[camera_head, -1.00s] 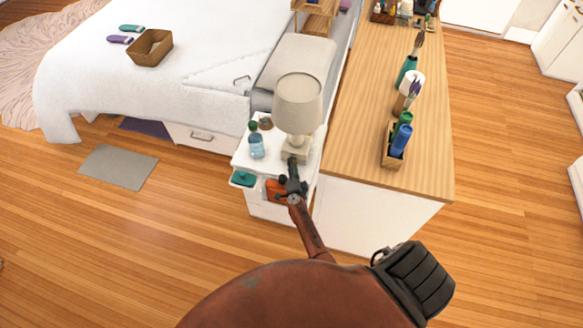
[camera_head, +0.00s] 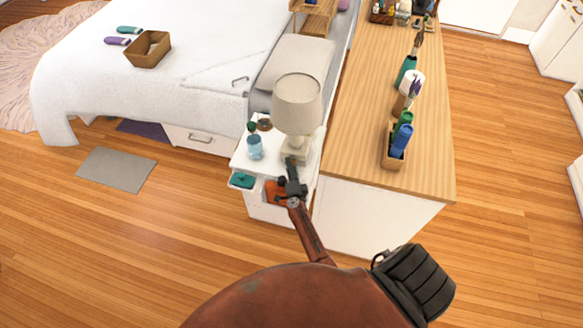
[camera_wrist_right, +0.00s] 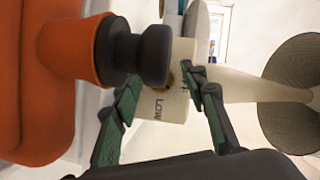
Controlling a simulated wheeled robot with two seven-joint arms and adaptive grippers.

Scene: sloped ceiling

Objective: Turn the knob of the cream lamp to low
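The cream lamp (camera_head: 296,105) stands upright on the white nightstand (camera_head: 243,158). In the right wrist view its pale base (camera_wrist_right: 175,106) shows sideways, with the printed word "Low" and another, partly hidden label. A small brass-coloured knob (camera_wrist_right: 171,79) shows partly on this base, behind a black cylinder. My right gripper (camera_head: 290,164) is at the front of the lamp base. In the wrist view my right gripper (camera_wrist_right: 163,81) has its fingers apart, one on each side of the knob area; contact cannot be told. My left gripper is not in view.
An orange object (camera_wrist_right: 60,75) with a black end is close to my right fingers. The nightstand holds a blue bottle (camera_head: 254,148) and has open drawers with a teal item (camera_head: 242,181). A wooden-topped cabinet (camera_head: 365,135) adjoins on the right, the bed (camera_head: 150,85) on the left.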

